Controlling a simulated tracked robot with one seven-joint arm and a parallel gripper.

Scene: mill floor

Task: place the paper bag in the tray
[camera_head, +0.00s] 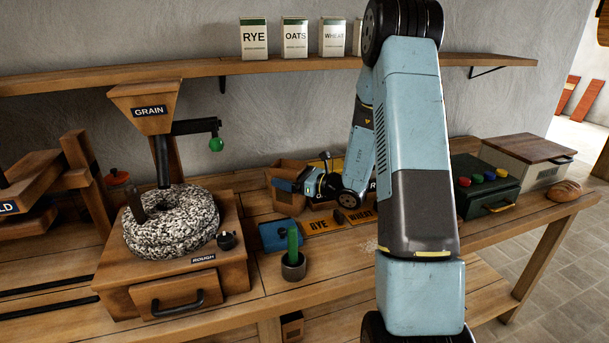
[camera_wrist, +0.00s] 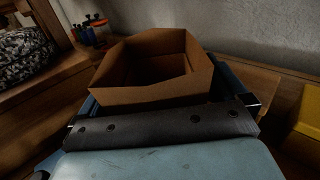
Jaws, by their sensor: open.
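The paper bag (camera_head: 289,166) is brown, upright and open at the top, at the back of the bench near the wall. The wrist view shows the brown bag (camera_wrist: 150,97) close ahead, its open mouth up and its inside empty. My gripper (camera_head: 286,186) is at the bag, with a blue finger across its near side. In the wrist view, blue finger parts show at both sides of the bag; the jaws are open around it. I cannot tell whether they touch it. I cannot clearly pick out the tray; my arm hides part of the bench.
The grain mill (camera_head: 170,225) is left; a dark green box with coloured buttons (camera_head: 486,190) and bread (camera_head: 565,190) are right.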

